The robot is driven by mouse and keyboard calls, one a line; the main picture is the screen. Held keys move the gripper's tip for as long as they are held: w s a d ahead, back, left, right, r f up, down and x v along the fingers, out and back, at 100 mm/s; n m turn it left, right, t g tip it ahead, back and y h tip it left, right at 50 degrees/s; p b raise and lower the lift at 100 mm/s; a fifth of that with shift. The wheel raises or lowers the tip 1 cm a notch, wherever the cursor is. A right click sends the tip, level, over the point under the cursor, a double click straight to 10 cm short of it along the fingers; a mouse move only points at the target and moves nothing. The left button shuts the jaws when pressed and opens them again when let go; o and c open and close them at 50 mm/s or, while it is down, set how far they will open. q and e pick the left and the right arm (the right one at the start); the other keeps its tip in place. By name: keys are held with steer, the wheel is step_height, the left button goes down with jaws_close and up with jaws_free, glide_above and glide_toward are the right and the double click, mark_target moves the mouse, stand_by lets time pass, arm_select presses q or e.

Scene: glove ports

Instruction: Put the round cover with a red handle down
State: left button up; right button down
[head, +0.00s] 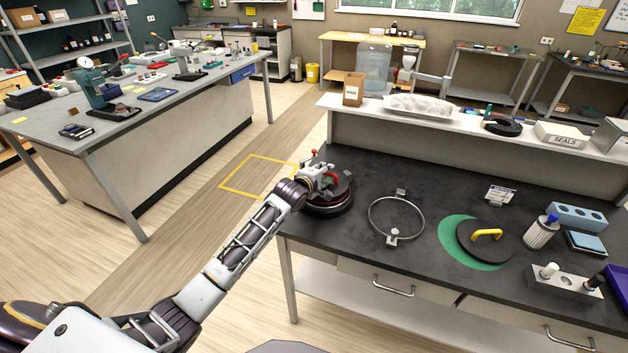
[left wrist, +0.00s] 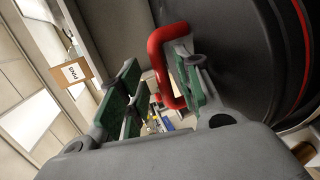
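The round dark cover with a red handle (head: 330,207) is at the left end of the black bench, with a red line around its side. Its red handle (left wrist: 157,58) stands out from the cover's dark face in the left wrist view. My left gripper (head: 325,176) is at the handle. Its green-padded fingers (left wrist: 155,92) are apart, with the handle's bar between them; the right finger reaches inside the handle's loop and a gap shows on the left finger's side. The gripper hides part of the cover in the head view. My right gripper is not in view.
An empty metal ring (head: 397,219) with clamps lies right of the cover. A dark disc with a yellow handle (head: 486,238) lies partly over a green circle (head: 457,242). A white cylinder (head: 541,232) and blue block (head: 577,216) stand farther right. A raised shelf (head: 440,122) runs behind.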

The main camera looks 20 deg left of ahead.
arm_select(q)
steer(key=shift+v, duration=1.85)
steer(key=b+v, duration=0.1)
steer(key=v, duration=0.7)
steer(key=shift+s, duration=0.2)
